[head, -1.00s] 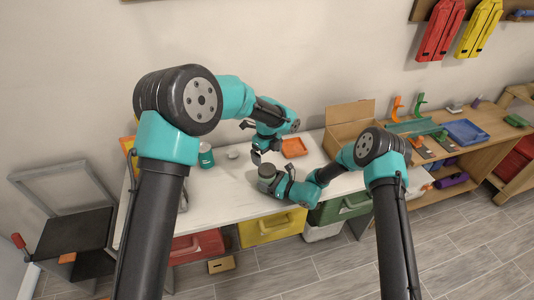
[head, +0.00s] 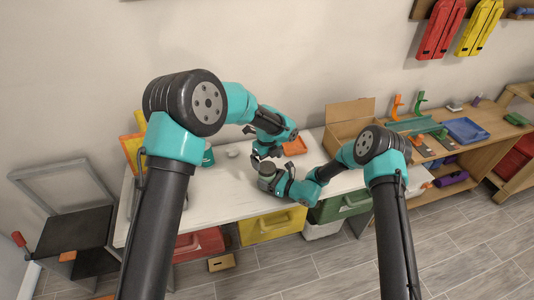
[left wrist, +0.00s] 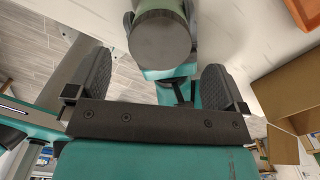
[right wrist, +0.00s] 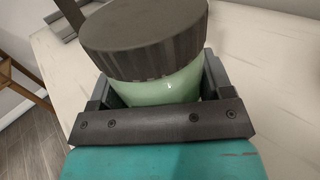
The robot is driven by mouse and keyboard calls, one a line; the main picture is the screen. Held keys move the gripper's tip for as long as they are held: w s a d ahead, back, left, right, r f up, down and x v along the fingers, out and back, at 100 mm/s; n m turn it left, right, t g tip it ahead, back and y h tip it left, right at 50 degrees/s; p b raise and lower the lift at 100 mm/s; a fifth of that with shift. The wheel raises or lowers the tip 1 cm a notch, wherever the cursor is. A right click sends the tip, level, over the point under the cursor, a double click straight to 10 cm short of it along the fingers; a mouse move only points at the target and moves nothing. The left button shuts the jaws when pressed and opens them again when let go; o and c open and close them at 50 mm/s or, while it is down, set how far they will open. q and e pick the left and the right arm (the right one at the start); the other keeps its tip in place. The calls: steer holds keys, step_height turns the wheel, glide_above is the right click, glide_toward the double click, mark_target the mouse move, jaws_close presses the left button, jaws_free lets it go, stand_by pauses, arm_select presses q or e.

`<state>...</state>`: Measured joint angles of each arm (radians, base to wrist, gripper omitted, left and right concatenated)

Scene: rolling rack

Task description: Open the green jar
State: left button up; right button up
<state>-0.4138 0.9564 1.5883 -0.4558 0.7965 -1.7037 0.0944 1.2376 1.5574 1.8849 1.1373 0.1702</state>
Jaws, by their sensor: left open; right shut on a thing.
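The green jar (right wrist: 160,84) has a pale green body and a wide dark grey ribbed lid (right wrist: 145,32). My right gripper (right wrist: 155,95) is shut on the jar's body, below the lid. In the head view the jar (head: 266,179) is over the white tabletop with the lid up, and my right gripper (head: 276,182) comes at it from the right. My left gripper (left wrist: 150,80) is open and empty, with its two fingers spread. In the left wrist view the lid (left wrist: 160,40) is just beyond and between the fingertips, apart from them. The lid is on the jar.
An orange tray (head: 294,146) and an open cardboard box (head: 350,125) stand at the back right. The white tabletop (head: 215,190) is clear at the front left.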

mark_target(267, 167)
arm_select(q)
steer(key=shift+f, duration=2.15)
steer(key=c, duration=0.9)
steer(key=n, duration=0.5)
steer(key=shift+c, duration=0.2)
steer(key=n, duration=1)
steer(key=shift+r, duration=0.1)
steer(key=n, duration=0.6)
steer(key=shift+n, duration=0.3)
steer(key=shift+r, duration=0.3)
